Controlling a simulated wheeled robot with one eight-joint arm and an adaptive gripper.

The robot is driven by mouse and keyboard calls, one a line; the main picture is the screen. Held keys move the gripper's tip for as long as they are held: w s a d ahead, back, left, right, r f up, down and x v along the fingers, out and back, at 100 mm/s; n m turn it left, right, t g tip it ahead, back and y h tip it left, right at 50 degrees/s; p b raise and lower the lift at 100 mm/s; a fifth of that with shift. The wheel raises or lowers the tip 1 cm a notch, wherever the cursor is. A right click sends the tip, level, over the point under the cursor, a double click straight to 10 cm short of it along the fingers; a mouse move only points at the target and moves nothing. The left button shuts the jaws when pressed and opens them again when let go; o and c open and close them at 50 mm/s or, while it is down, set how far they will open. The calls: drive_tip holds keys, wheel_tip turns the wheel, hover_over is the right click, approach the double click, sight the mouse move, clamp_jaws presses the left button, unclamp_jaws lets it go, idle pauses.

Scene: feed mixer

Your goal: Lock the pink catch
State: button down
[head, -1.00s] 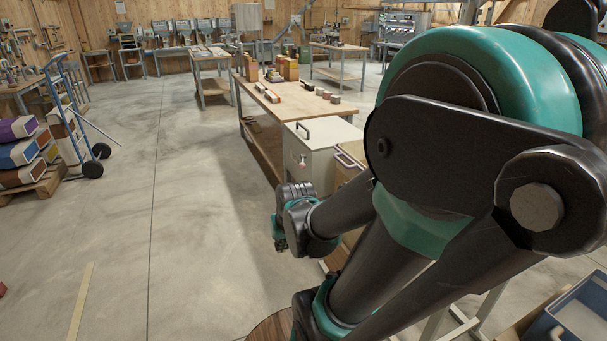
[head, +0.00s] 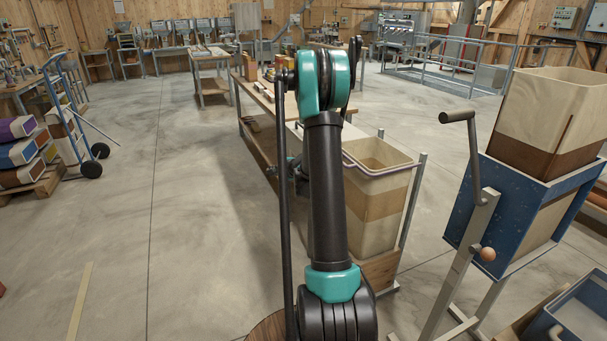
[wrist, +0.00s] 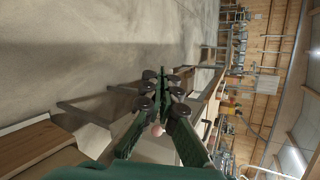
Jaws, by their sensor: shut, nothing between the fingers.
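A small round pinkish knob (wrist: 157,130), which may be the pink catch, shows in the wrist view between the bases of my fingers, against a pale surface. I cannot tell whether it is locked. In the head view my arm hides it and most of the white cabinet (head: 292,131). My gripper (wrist: 163,78) is shut and empty, its dark green fingers pointing away from the wrist camera. In the head view only a dark part of my wrist shows left of my upright arm link, and the fingertips cannot be made out.
A tall wooden bin (head: 385,195) with a pinkish rim stands just right of my arm. A blue hopper stand (head: 510,220) with a crank is further right. A long workbench (head: 255,95) runs behind.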

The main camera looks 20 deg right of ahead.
drive_tip(key=w+d+f+m+t+h, duration=0.2)
drive_tip(key=w+d+f+m, duration=0.2)
drive_tip(key=d+f+m, duration=0.4)
drive_tip(key=w+d+f+m+t+h, duration=0.2)
drive_tip(key=w+d+f+m, duration=0.3)
drive_tip(key=d+f, duration=0.5)
drive_tip(key=d+m+t, duration=0.1)
drive_tip(key=d+m, duration=0.1)
drive_tip(key=d, duration=0.1)
drive_tip(key=shift+w+d+m, duration=0.15)
drive_tip(key=shift+d+m, duration=0.2)
drive_tip(key=shift+m, duration=0.05)
drive_tip(key=shift+f, duration=0.1)
drive_tip(key=w+r, duration=0.3)
drive_tip(key=w, duration=0.6)
drive_tip(key=shift+a, duration=0.25)
